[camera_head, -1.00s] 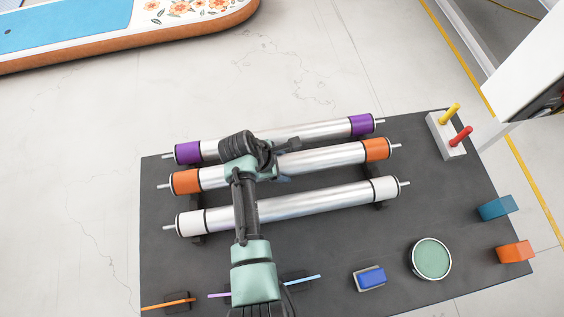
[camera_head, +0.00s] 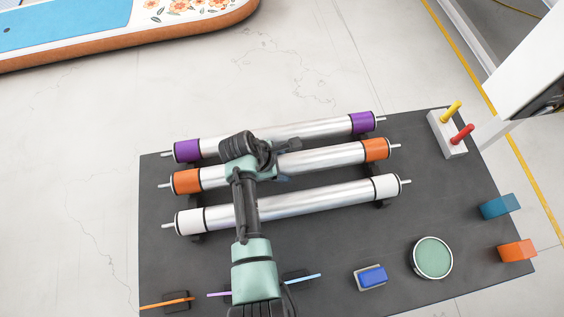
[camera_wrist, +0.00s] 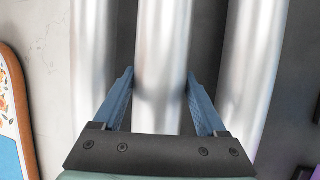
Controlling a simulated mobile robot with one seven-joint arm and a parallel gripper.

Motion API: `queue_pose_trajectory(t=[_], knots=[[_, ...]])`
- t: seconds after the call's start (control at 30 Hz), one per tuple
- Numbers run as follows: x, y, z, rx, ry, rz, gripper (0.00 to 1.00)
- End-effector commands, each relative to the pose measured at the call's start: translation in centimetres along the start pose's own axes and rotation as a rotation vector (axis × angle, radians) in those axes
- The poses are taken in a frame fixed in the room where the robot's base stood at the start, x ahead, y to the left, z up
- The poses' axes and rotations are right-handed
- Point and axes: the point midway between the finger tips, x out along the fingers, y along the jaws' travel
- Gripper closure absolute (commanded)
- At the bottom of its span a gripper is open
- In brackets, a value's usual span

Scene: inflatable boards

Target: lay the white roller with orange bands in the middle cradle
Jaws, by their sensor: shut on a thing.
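The white roller with orange bands (camera_head: 330,157) is a long pale silver-white cylinder with an orange band near each end. It lies between the purple-banded roller and the white-banded roller, roughly parallel to both, in line with the middle cradle. My arm hides part of it and most of the cradle, so I cannot tell whether it rests fully in it. My gripper (camera_wrist: 160,85) is shut on this roller near its middle, with one blue finger on each side, as the wrist view shows.
The purple-banded roller (camera_head: 315,130) lies behind and the white-banded roller (camera_head: 315,201) in front, both close by.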

Motion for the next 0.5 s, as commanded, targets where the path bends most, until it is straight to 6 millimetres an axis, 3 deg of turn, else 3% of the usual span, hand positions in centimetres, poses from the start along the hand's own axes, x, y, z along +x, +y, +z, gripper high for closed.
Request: queue_pose_trajectory(t=[0.5], knots=[[0.99, 0.0, -0.38, 0.001, -0.002, 0.005, 1.0]])
